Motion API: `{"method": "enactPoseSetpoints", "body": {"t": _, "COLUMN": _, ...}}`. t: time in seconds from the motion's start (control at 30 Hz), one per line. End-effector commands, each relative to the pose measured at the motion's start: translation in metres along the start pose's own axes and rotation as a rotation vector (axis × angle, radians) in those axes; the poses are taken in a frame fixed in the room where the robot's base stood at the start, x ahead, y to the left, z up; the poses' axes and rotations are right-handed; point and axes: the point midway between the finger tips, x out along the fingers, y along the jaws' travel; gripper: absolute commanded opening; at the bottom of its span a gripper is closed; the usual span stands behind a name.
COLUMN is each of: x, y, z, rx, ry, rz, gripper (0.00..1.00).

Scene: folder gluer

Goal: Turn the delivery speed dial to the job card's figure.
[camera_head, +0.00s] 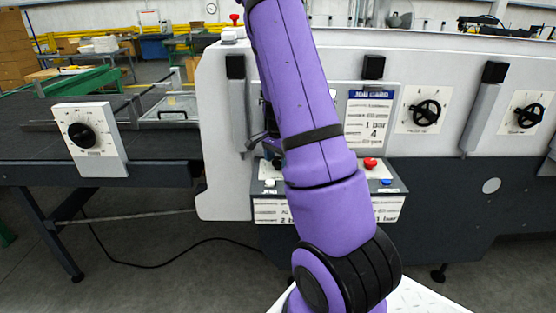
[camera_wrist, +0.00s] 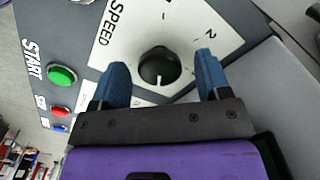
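In the wrist view a dark round dial (camera_wrist: 160,66) with a white pointer mark sits on a white plate lettered SPEED (camera_wrist: 122,28). Scale figures 1 and 2 show on the plate; the pointer mark is on the dial's side towards my gripper. My gripper (camera_wrist: 161,62) is open, one blue finger on each side of the dial, with no clear contact visible.
Green START (camera_wrist: 62,75), red (camera_wrist: 60,112) and blue (camera_wrist: 61,128) buttons lie left of my gripper in the wrist view. Another black dial (camera_head: 82,135) stands on a white panel at left.

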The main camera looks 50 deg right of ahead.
Motion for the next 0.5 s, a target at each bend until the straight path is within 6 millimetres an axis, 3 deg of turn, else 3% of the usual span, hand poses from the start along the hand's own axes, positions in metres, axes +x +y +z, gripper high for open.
{"method": "enactPoseSetpoints", "body": {"t": 0.3, "x": -0.003, "y": 0.000, "z": 0.000, "rx": -0.001, "ry": 0.000, "rz": -0.001, "gripper": 0.69}}
{"method": "enactPoseSetpoints", "body": {"t": 0.5, "x": -0.029, "y": -0.001, "z": 0.000, "rx": -0.002, "ry": 0.001, "rz": -0.004, "gripper": 0.69}}
